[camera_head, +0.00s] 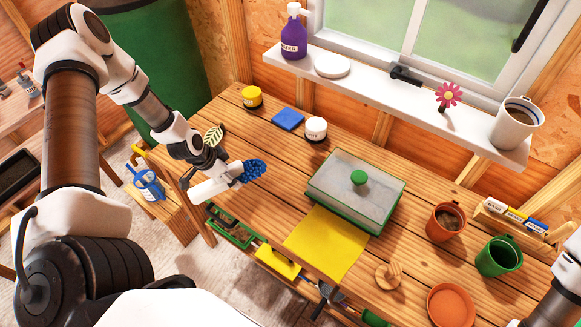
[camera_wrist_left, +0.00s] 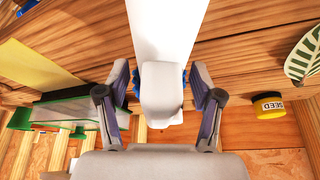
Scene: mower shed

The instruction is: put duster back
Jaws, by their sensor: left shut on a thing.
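The duster has a blue fuzzy head (camera_head: 253,170) and a white handle (camera_head: 212,189). My left gripper (camera_head: 211,169) is shut on it and holds it over the left end of the wooden table (camera_head: 230,110). In the left wrist view, the white duster (camera_wrist_left: 160,85) is between the two fingers of my left gripper (camera_wrist_left: 160,100), with bits of blue showing behind the fingers. Part of my right arm shows at the lower right of the head view, but its gripper is out of view.
A lidded green-rimmed box (camera_head: 340,205), yellow cloth (camera_head: 328,243), blue cloth (camera_head: 288,118), seed jar (camera_head: 251,97) and white jar (camera_head: 316,128) are on the table. Terracotta pot (camera_head: 446,222) and green pot (camera_head: 499,256) stand right. A sill (camera_head: 380,95) runs along the window.

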